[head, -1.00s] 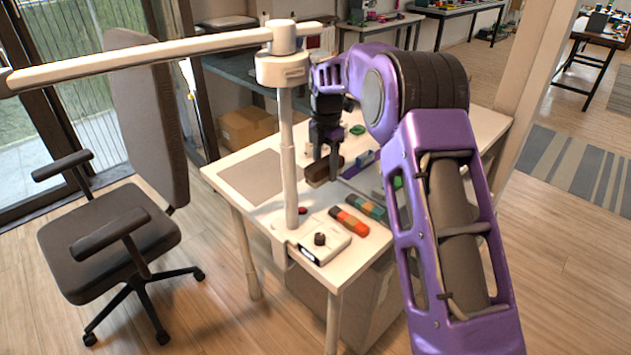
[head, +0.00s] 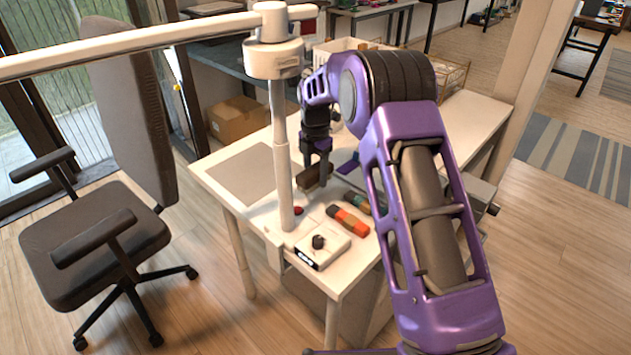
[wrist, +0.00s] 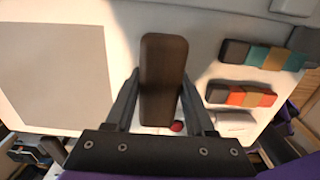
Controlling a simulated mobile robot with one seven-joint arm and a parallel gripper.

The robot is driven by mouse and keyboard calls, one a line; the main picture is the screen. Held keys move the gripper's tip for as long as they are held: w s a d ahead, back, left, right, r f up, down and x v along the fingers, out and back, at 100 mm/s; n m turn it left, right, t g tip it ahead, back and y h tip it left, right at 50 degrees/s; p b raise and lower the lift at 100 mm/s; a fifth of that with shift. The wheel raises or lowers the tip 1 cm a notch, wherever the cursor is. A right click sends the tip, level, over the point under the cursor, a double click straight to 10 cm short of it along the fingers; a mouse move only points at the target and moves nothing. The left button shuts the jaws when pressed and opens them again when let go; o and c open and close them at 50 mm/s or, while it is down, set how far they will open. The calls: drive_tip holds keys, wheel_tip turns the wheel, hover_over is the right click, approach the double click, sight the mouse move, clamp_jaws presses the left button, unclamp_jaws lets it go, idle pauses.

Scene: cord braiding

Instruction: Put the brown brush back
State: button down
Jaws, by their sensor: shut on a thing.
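The brown brush (wrist: 163,75) is a dark brown block between the two fingers of my gripper (wrist: 162,105) in the wrist view. In the head view the brush (head: 311,178) shows low over the table, partly hidden by a finger of my gripper (head: 315,180). My gripper points down and is shut on the brush. I cannot tell whether the brush touches the table top.
The white table (head: 225,190) carries a grey mat (head: 243,172) at left. A pale post (head: 281,150) stands close left of my gripper. An orange banded bar (head: 347,220) and a white box with a black knob (head: 322,250) lie in front. A chair (head: 95,235) stands left.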

sight(316, 168)
drive_tip(key=shift+f, duration=1.1)
drive_tip(key=shift+f, duration=0.2)
drive_tip(key=shift+c, duration=1.2)
unclamp_jaws()
wheel_tip(316, 168, up, 12)
drive_tip(key=shift+r+p, duration=0.2)
drive_tip(key=shift+p, duration=0.65)
